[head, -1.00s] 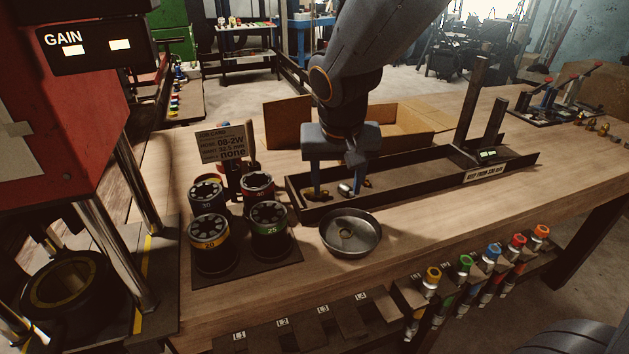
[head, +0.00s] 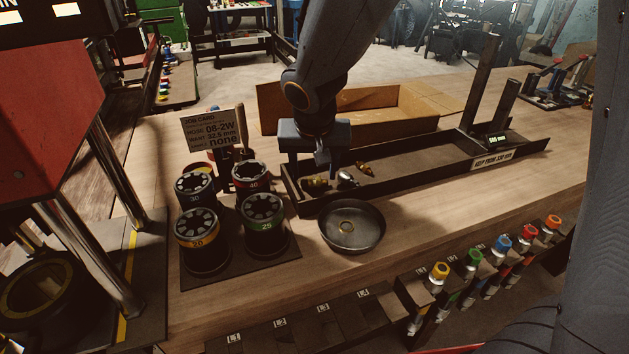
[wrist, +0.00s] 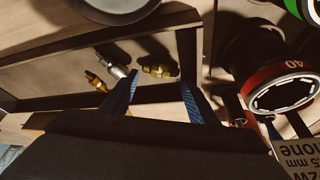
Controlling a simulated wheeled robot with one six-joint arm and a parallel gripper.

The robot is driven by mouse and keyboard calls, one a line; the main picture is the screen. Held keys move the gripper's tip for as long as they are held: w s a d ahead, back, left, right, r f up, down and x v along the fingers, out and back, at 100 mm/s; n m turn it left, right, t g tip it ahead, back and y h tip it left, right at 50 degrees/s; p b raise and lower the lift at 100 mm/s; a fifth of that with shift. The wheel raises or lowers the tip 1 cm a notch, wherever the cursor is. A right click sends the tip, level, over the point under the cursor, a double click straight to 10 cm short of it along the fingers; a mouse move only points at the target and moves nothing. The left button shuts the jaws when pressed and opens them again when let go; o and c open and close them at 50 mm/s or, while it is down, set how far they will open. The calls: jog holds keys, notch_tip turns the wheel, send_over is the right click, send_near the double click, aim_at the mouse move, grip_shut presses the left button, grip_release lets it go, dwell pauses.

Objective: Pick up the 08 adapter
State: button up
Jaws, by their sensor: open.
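Three small fittings lie in the left end of the long black tray (head: 400,181): a brass one (head: 316,184) at the left, a silver one (head: 346,179) in the middle and a brass one (head: 364,168) at the right. I see no size marks, so I cannot tell which is the 08 adapter. My gripper (head: 309,165) is above the tray's left end, open and empty. In the wrist view the blue fingertips (wrist: 160,80) stand apart, with a brass fitting (wrist: 160,71) seen between them. The silver fitting (wrist: 118,68) shows left of the fingers.
A metal bowl (head: 352,240) with a ring-like piece stands in front of the tray. Numbered die sets (head: 263,212) and a job card (head: 212,130) reading 08-2W are to the left. A cardboard box (head: 400,97) is behind; posts (head: 482,85) rise at the tray's right end.

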jog(key=shift+x, duration=1)
jog(key=c, duration=0.7)
